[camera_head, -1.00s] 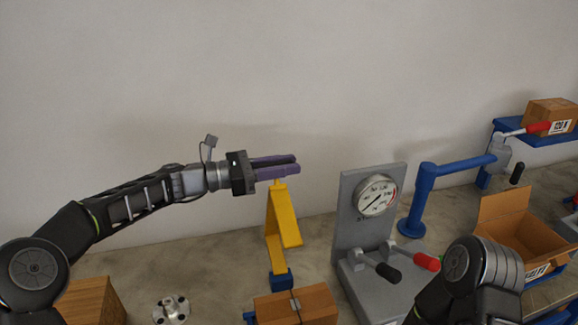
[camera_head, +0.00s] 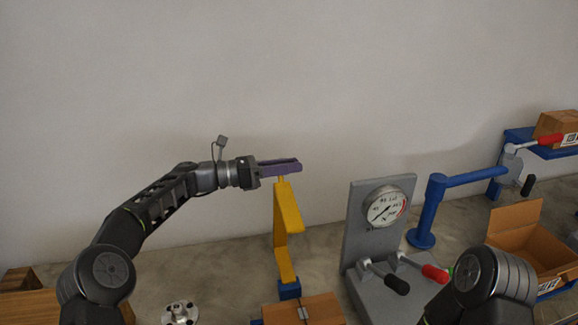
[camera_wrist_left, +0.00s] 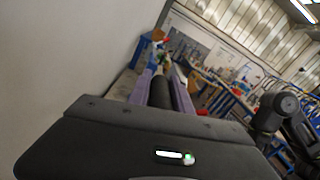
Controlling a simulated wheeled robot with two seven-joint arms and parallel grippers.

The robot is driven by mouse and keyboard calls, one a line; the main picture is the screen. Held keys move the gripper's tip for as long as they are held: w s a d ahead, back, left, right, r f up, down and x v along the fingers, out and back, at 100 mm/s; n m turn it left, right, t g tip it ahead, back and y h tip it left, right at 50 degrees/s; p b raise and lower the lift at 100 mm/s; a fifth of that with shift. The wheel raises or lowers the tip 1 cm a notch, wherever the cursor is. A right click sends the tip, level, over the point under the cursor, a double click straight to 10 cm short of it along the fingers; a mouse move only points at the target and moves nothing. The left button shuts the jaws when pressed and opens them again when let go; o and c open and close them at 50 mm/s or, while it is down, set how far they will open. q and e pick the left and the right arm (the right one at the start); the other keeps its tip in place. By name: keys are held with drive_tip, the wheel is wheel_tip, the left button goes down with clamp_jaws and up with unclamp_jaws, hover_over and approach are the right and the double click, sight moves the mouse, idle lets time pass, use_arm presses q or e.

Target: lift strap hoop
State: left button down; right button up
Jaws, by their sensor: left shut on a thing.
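The yellow strap hoop (camera_head: 289,222) stands upright in the middle of the head view, with its lower end at a small blue block (camera_head: 289,289). My left gripper (camera_head: 281,167) reaches in level from the left, its purple fingers at the top end of the hoop. It is shut on the hoop there. In the left wrist view the purple fingers (camera_wrist_left: 161,92) point away from the camera, and the hoop cannot be made out between them. Of my right arm only a rounded dark joint shows at the lower right; its gripper is out of view.
A cardboard box (camera_head: 305,311) lies just in front of the hoop. A grey gauge stand (camera_head: 364,238) with black and red handles stands to the right, then a blue post (camera_head: 428,213) and an open carton (camera_head: 530,243). A metal flange (camera_head: 180,312) is at lower left.

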use_arm(q)
drive_tip(key=c, duration=1.5)
unclamp_jaws()
drive_tip(key=shift+f, duration=0.7)
drive_tip(key=shift+c, duration=0.2)
drive_tip(key=shift+o, duration=0.8)
drive_tip(key=shift+w+a, duration=0.1)
drive_tip(key=shift+o, duration=0.7)
drive_tip(key=shift+r, duration=0.1)
drive_tip(key=shift+o, duration=0.3)
drive_tip(key=shift+r, duration=0.25)
drive_tip(key=shift+a, duration=0.3)
drive_tip(key=b+v, duration=0.2)
drive_tip(key=v, duration=0.4)
drive_tip(key=shift+a+f, duration=0.1)
drive_tip(key=shift+s+a+b, duration=0.25)
drive_tip(key=shift+a+b, duration=0.05)
drive_tip(key=shift+a, duration=0.15)
